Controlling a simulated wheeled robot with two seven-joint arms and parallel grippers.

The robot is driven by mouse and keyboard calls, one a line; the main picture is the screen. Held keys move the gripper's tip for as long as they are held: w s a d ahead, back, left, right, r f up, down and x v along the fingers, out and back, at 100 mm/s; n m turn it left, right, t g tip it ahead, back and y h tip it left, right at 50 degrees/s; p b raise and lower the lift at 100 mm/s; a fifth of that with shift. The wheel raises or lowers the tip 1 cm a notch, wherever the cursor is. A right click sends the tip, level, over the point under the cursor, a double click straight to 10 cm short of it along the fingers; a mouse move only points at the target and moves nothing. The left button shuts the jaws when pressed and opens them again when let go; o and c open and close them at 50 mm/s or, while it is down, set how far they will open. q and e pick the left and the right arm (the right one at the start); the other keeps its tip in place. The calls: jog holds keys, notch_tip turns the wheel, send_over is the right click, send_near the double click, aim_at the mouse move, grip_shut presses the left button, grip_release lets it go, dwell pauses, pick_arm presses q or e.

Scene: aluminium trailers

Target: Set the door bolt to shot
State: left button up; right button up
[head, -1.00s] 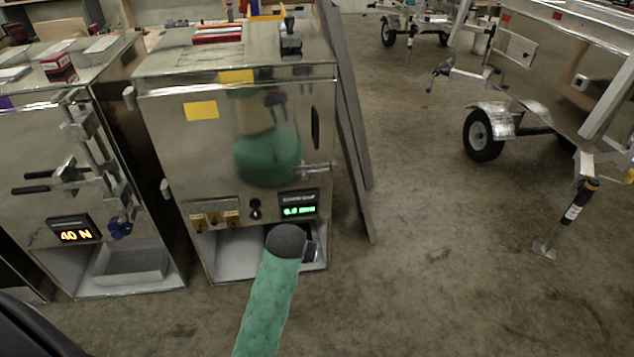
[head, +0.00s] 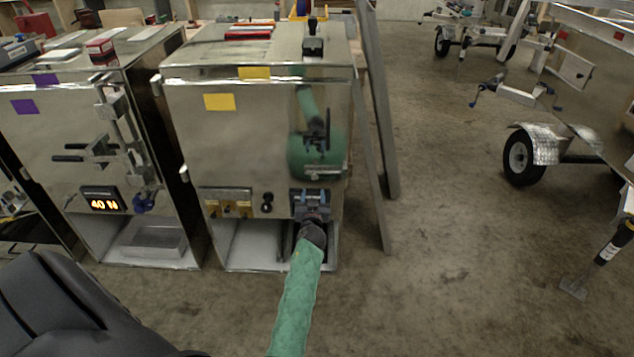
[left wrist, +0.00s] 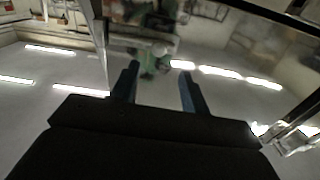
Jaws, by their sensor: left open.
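The door bolt (head: 326,172) is a small metal rod low at the right edge of the right cabinet's shiny steel door (head: 235,150). Whether it is shot or drawn is too small to tell. My left gripper (head: 311,197) is open just below the bolt, in front of the cabinet's display panel, and hides the readout. In the left wrist view its two blue fingers (left wrist: 158,82) are apart with nothing between them. A metal fitting, perhaps the bolt, shows at the right (left wrist: 288,140). My right gripper is not in view.
A left cabinet (head: 75,125) with a latch and a lit display stands beside it. A leaning metal beam (head: 378,130) is close to the right cabinet's right side. Trailers (head: 535,145) stand farther right. The floor between is clear.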

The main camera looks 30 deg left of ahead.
aim_at(315, 178)
pick_arm(q)
jog(key=p+x, duration=0.1)
jog(key=x, duration=0.5)
jog(key=shift+w, duration=0.15)
jog(key=shift+w+a, duration=0.4)
jog(key=shift+w, duration=0.2)
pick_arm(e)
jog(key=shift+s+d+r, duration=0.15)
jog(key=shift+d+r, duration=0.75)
pick_arm(q)
jog(key=c, duration=1)
jog(key=shift+w, duration=0.1)
grip_shut()
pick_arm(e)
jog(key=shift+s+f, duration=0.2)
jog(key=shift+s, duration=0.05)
